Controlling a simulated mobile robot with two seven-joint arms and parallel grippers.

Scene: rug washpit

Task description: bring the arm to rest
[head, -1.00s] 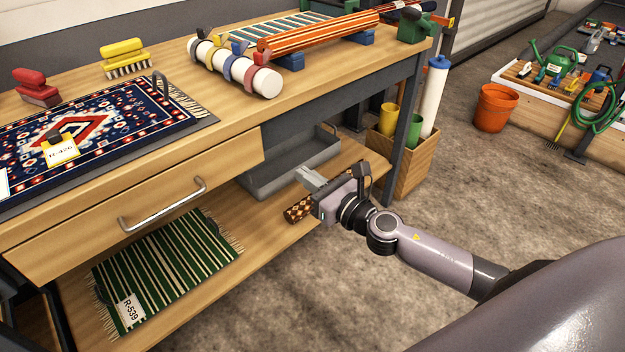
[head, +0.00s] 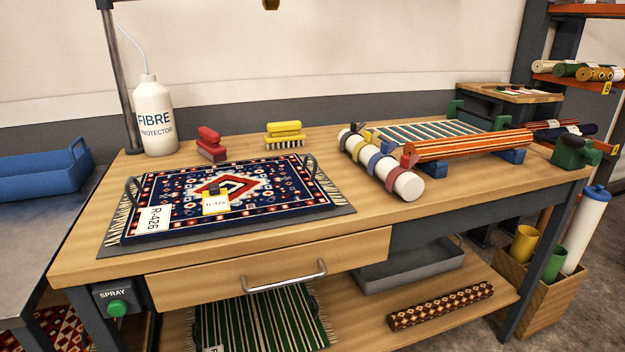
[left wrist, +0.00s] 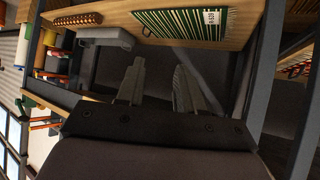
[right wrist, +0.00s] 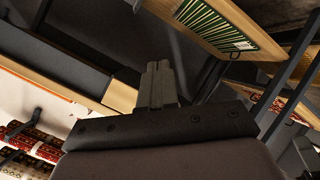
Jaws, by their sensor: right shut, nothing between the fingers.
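Neither of my grippers shows in the head view. In the left wrist view my left gripper (left wrist: 160,85) is open, its two fingers well apart with nothing between them. In the right wrist view my right gripper (right wrist: 158,84) is shut and empty, its fingers together. The workbench (head: 560,190) with its lower shelf (head: 375,340) stands in front of me. A small brown patterned rug roll (head: 441,306) lies on that shelf, clear of both grippers. A green striped rug (head: 262,320) lies on the shelf to its left; it also shows in the right wrist view (right wrist: 215,22).
A navy patterned rug (head: 270,205) lies on a grey board on the benchtop. A white roll with straps (head: 405,184) and an orange striped roll (head: 470,146) lie to its right. A grey tray (head: 415,268) is on the shelf. A wooden bin (head: 540,305) stands at the right.

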